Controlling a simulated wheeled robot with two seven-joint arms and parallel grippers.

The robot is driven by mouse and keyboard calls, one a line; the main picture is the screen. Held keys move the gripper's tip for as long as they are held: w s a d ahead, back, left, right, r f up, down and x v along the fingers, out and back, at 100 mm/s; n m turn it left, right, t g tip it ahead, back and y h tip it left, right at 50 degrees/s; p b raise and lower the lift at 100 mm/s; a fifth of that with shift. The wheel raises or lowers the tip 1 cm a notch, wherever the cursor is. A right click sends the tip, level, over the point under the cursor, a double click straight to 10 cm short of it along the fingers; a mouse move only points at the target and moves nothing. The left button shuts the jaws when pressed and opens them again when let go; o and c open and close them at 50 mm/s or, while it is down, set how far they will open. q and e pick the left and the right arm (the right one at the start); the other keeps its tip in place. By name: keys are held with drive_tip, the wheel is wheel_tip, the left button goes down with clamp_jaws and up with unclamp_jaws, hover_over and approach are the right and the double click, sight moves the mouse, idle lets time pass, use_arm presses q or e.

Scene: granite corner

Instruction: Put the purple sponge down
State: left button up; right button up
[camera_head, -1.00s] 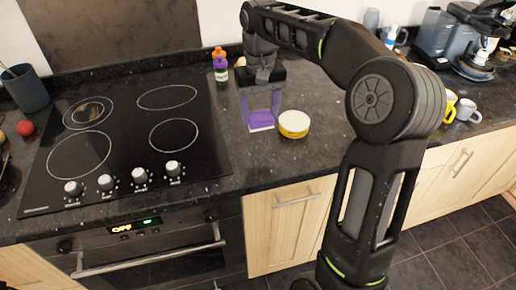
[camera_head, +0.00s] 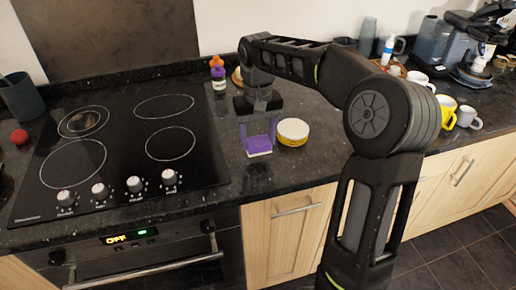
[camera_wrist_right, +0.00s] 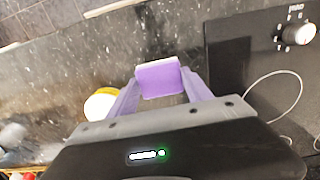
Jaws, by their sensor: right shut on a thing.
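The purple sponge (camera_head: 258,144) has a pale lower layer and is low over the dark countertop (camera_head: 300,165), right of the hob. My right gripper (camera_head: 258,134) points down and is shut on it, with a purple finger on each side. In the right wrist view the sponge (camera_wrist_right: 160,78) sits between the fingertips of my right gripper (camera_wrist_right: 160,88). I cannot tell whether its underside touches the counter. My left gripper is not in view.
The black hob (camera_head: 120,140) lies to the left. Mugs (camera_head: 447,110) are at the right. Counter is clear in front of the tin.

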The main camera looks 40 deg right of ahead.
sight(258, 142)
wheel_tip(258, 142, down, 3)
drive_tip(key=shift+f, duration=0.35)
drive_tip(key=shift+f, duration=0.15)
drive_tip(key=o, duration=1.2)
